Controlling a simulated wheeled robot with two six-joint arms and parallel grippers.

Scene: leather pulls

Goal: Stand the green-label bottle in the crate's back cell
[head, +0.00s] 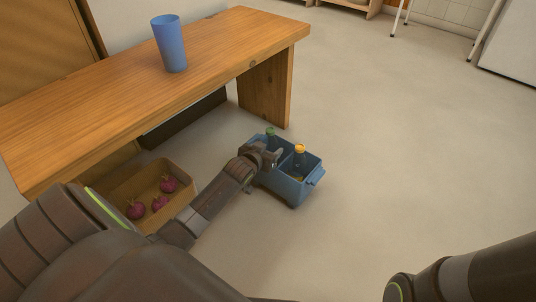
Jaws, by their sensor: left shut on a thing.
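The blue crate (293,191) stands on the floor past the end of the wooden bench. A bottle with a green top (270,132), which I take for the green-label bottle, is at the crate's far left end; its label is hidden. My left gripper (274,155) is at that end, shut on this bottle. The bottle looks about upright, but the gripper hides its lower part, so I cannot tell whether it rests on the cell floor. A bottle with a yellow-orange top (300,150) stands in the nearer right cell. My right gripper is out of view; only its arm shows.
The wooden bench (130,85) runs along the left, with a blue cup (169,45) on it. The floor right of the crate is clear.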

